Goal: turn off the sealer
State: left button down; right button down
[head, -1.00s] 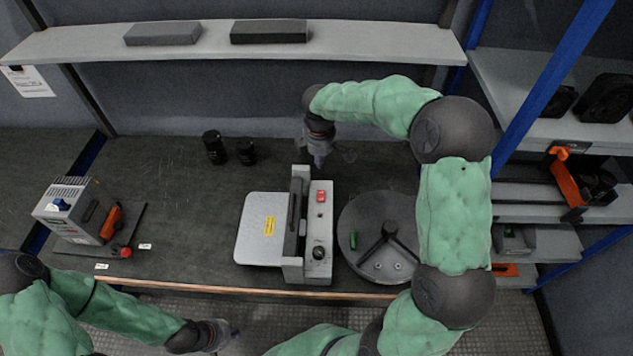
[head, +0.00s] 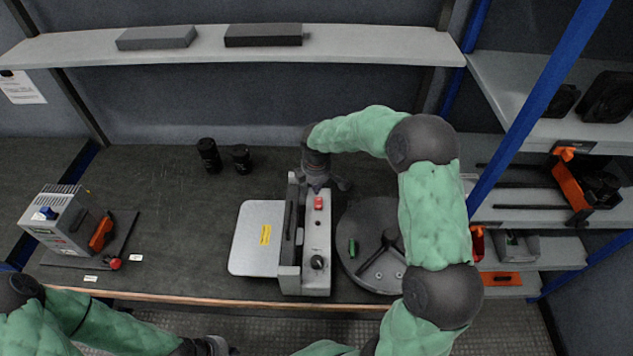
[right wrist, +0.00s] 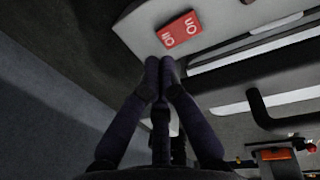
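The sealer (head: 317,235) stands on the bench, a pale grey unit with a dark lever bar, a black knob (head: 317,262) and a pale side plate (head: 256,238) with a yellow label. Its red rocker switch (head: 319,203) is near the far end of the top. In the right wrist view the switch (right wrist: 179,29) shows white markings; which side is pressed I cannot tell. My right gripper (head: 320,188) is just beyond the switch. Its fingertips (right wrist: 160,62) are together, empty, close to the switch but apart from it in the picture. My left gripper (head: 217,347) is partly cut off at the bottom edge.
A round dark plate (head: 367,270) with a handle and a green piece stands right of the sealer. Two black cylinders (head: 209,155) stand behind left. A grey power unit (head: 63,218) is at the left. A shelf (head: 200,48) runs above the back.

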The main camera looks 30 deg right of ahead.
jog(key=shift+w+d+f+b, duration=0.15)
jog(key=shift+f+b, duration=0.2)
jog(key=shift+f, duration=0.85)
jog(key=p, duration=0.2)
jog(key=shift+w+f+g+p, duration=0.1)
jog(key=shift+g+p, duration=0.2)
jog(key=shift+g, duration=0.1)
jog(key=shift+w+f, duration=0.1)
jog(key=shift+f, duration=0.1)
jog(key=shift+r, duration=0.15)
jog(key=shift+r+p, duration=0.5)
jog(key=shift+r, duration=0.15)
